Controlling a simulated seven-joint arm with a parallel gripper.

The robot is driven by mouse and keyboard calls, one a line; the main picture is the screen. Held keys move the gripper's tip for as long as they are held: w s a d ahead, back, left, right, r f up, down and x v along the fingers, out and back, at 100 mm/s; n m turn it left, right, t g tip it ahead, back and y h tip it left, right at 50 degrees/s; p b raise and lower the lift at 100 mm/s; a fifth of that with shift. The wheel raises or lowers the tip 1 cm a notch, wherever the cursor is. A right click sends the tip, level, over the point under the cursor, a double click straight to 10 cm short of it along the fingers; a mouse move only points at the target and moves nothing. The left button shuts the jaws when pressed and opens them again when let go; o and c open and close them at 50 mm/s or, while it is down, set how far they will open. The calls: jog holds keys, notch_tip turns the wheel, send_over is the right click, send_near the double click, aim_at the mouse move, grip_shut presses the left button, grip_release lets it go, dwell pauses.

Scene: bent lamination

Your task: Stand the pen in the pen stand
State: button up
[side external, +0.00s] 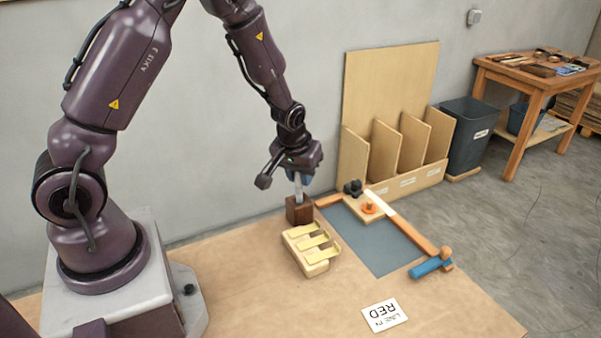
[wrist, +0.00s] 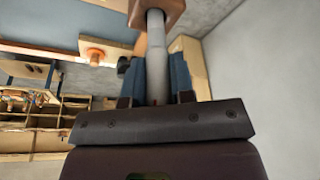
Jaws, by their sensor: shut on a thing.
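The pen is a pale grey, upright rod (side external: 298,188) in the side view, with its lower end at the dark brown wooden pen stand (side external: 299,210). My gripper (side external: 296,175) is above the stand, shut on the upper part of the pen. In the wrist view the grey pen (wrist: 156,50) lies between the two blue fingers of my gripper (wrist: 157,80). Its far end meets the brown block of the stand (wrist: 165,14). The lower tip is hidden, and I cannot tell how deep it sits in the stand.
A wooden block with yellow strips (side external: 312,250) stands just in front of the stand. A blue-grey mat (side external: 380,240) with an orange knob (side external: 371,208) lies to the right. Wooden dividers (side external: 395,150) stand behind.

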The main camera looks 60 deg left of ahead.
jog(key=shift+f, duration=0.45)
dwell(0.6)
jog(key=o, duration=1)
jog(key=shift+c, duration=0.2)
jog(key=shift+o, duration=0.3)
jog(key=shift+r, duration=3)
